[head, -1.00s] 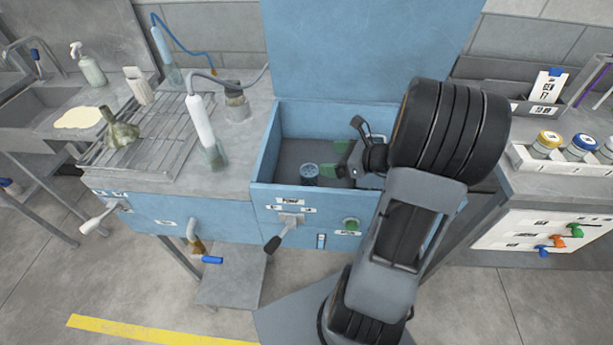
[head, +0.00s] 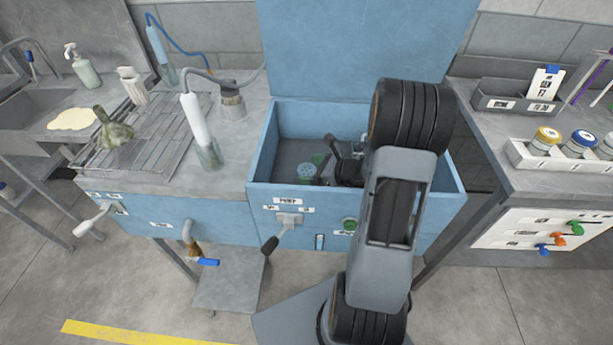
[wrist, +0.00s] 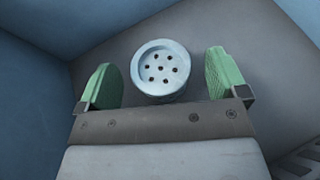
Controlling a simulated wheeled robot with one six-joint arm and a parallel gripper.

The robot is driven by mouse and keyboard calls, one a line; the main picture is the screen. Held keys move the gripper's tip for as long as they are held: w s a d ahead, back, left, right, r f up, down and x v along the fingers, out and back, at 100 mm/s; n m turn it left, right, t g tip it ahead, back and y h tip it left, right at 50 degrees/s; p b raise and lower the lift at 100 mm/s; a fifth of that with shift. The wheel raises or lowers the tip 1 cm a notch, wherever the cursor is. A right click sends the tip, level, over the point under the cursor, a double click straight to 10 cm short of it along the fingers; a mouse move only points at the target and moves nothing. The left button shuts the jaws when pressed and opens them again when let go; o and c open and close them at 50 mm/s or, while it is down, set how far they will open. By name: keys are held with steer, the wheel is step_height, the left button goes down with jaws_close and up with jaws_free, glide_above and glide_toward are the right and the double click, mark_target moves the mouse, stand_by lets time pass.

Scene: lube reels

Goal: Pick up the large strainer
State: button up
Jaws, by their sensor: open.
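The strainer (wrist: 160,72) is a round, light grey-blue cup with several holes in its face. It lies on the floor of the blue open-topped basin. In the head view the strainer (head: 306,170) shows near the basin's middle, just left of my gripper's wrist. My gripper (wrist: 162,78) is open, with one green pad on each side of the strainer. Gaps show between the strainer and both pads. In the head view my gripper (head: 318,168) is down inside the basin, partly hidden by my arm.
The blue basin (head: 262,160) has walls on all sides and a raised blue lid or panel (head: 365,50) behind. A wire rack (head: 160,140) with a greenish funnel-like object (head: 115,132) lies left. A rack of capped jars (head: 560,150) stands right.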

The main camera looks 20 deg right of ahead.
steer(key=shift+w+a+f, duration=0.15)
steer(key=shift+w+a, duration=0.15)
steer(key=shift+w, duration=0.05)
steer(key=shift+c, duration=0.3)
steer(key=c, duration=1.1)
